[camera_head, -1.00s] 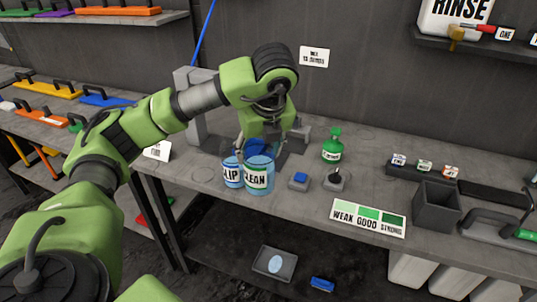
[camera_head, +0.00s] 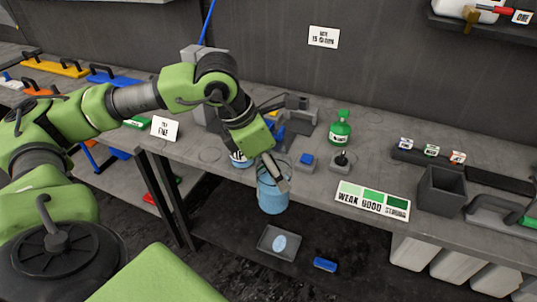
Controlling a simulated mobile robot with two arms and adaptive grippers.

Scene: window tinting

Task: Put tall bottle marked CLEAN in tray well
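My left gripper (camera_head: 274,172) reaches down at the table's front edge and is shut on a blue see-through bottle (camera_head: 272,197). The bottle hangs upright in front of the table edge, above the lower level; its label does not show now. Its upper part is partly covered by the gripper's fingers. A grey tray (camera_head: 264,245) with a light-blue oval (camera_head: 280,243) in its middle lies below, under the table level. My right gripper is not in view.
A blue bottle (camera_head: 240,160) stands on the table (camera_head: 200,172), partly hidden by my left arm. A green bottle (camera_head: 340,130), a blue-topped block (camera_head: 306,162) and a WEAK GOOD STRONG sign (camera_head: 372,200) stand to the right. A blue block (camera_head: 325,264) lies beside the tray.

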